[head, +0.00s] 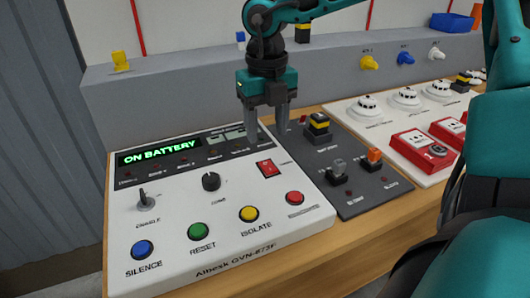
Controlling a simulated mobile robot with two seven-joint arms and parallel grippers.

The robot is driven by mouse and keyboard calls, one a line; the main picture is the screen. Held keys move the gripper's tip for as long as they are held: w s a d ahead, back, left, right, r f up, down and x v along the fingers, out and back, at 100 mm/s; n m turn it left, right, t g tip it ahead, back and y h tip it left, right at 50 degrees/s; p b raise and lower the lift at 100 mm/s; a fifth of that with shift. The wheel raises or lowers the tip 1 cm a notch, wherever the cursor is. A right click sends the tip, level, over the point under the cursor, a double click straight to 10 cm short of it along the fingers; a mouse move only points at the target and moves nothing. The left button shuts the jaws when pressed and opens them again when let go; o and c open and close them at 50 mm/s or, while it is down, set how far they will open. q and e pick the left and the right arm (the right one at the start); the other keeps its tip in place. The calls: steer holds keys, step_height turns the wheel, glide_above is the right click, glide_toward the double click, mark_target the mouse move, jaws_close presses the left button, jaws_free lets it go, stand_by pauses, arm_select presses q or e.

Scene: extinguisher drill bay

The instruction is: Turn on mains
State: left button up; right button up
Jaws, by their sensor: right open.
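The white control panel (190,245) lies on the wooden bench, and its green display (160,152) reads "ON BATTERY". A red rocker switch (266,168) sits at the panel's right side; its small label is unreadable, so I cannot confirm that it is the mains switch. My right gripper (266,122) points down over the back right edge of the panel, behind the red switch in the picture. Its two fingers are apart with nothing between them. The gap between its fingertips and the surface is hard to judge. My left gripper is not in view.
The panel also has a toggle key (146,201), a black knob (211,181) and several coloured buttons. A dark switch module (350,190) adjoins on the right, then white detectors and red call points (423,149). A grey ledge (180,95) runs behind.

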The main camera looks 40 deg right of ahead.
mark_target(266, 164)
step_height(266, 164, down, 7)
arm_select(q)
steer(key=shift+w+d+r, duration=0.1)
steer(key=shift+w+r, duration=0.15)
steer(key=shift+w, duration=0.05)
